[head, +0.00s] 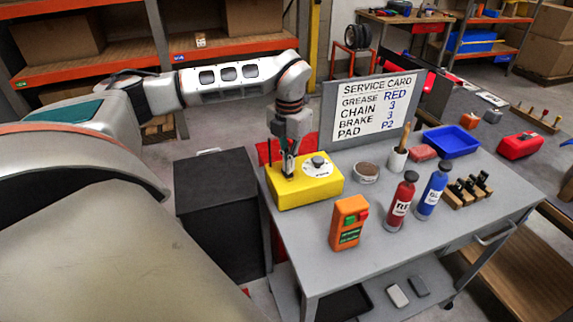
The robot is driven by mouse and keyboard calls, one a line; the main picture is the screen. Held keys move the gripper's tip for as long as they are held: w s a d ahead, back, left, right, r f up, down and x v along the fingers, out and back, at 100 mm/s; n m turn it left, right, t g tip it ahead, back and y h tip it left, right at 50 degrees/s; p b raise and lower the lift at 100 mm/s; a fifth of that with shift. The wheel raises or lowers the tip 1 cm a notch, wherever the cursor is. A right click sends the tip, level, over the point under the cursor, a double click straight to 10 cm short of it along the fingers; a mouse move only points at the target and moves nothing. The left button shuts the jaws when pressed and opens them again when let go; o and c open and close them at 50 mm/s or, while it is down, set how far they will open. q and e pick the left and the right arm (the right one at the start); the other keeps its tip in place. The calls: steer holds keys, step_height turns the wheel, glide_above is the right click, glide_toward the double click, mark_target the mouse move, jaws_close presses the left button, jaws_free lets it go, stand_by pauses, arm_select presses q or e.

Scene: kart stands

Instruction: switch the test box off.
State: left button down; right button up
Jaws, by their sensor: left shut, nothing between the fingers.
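My left gripper (288,172) points down over the left part of the box's top, just left of the dial. Its fingers are shut and empty. The fingertips are at or very close to the top; I cannot tell if they touch. They hide whatever lies behind them there. An orange handheld unit (347,226) with a green and a red button stands in front. My right gripper is out of view.
A round tin (366,172), a red bottle (400,203) and a blue bottle (432,191) stand right of the box. A service card board (374,106) rises behind. A black cabinet (217,205) stands left of the table (301,265).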

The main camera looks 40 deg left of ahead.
arm_select(q)
steer(key=shift+f+b, duration=0.35)
steer(key=shift+f, duration=0.5)
stand_by(0.4)
steer(key=shift+s, duration=0.1)
step_height(320, 180, up, 3)
steer(key=shift+f+p, duration=0.2)
steer(key=shift+p, duration=1)
steer(key=shift+r, duration=2.2)
